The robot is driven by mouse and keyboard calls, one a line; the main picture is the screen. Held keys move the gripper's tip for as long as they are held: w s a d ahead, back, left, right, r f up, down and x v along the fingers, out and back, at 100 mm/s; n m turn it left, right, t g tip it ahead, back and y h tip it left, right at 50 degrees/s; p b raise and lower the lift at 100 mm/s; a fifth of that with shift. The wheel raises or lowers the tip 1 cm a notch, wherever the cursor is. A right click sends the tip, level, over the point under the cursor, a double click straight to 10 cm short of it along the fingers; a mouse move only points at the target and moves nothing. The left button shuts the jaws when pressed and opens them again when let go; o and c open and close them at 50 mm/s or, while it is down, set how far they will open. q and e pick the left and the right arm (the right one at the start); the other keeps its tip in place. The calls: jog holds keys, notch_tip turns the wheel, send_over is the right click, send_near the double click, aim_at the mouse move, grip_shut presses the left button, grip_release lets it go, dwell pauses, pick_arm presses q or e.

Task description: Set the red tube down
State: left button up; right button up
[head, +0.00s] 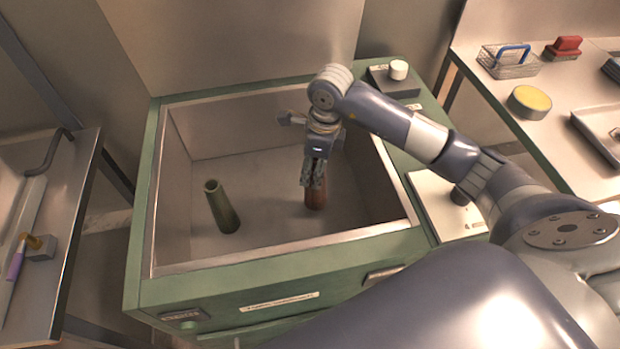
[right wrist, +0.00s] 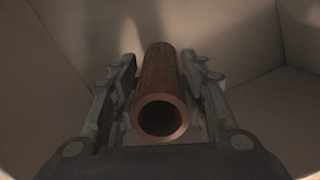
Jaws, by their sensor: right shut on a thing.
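The red tube (head: 316,197) is upright inside the open chamber, its lower part showing below my right gripper (head: 314,180). In the right wrist view the red tube (right wrist: 162,95) lies between the two fingers of my right gripper (right wrist: 162,90), with its open end toward the camera. The gripper is shut on it. The tube's lower end is at or very near the chamber floor; I cannot tell whether it touches. A green tube (head: 222,207) stands on the chamber floor to the left, apart from the gripper. My left gripper is not in view.
The chamber (head: 284,240) has a green frame and high walls around the gripper. Its floor is free between the tubes. To the right, a table holds a wire basket (head: 508,66), a yellow-topped round container (head: 529,101) and a red block (head: 566,46). A metal tray (head: 60,290) stands left.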

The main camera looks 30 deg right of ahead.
jog(key=shift+f, duration=1.95)
jog(key=o, duration=1.2)
jog(key=shift+c, duration=0.2)
notch_tip(320, 180, up, 12)
jog(key=s+d, duration=0.1)
jog(key=shift+b, duration=0.45)
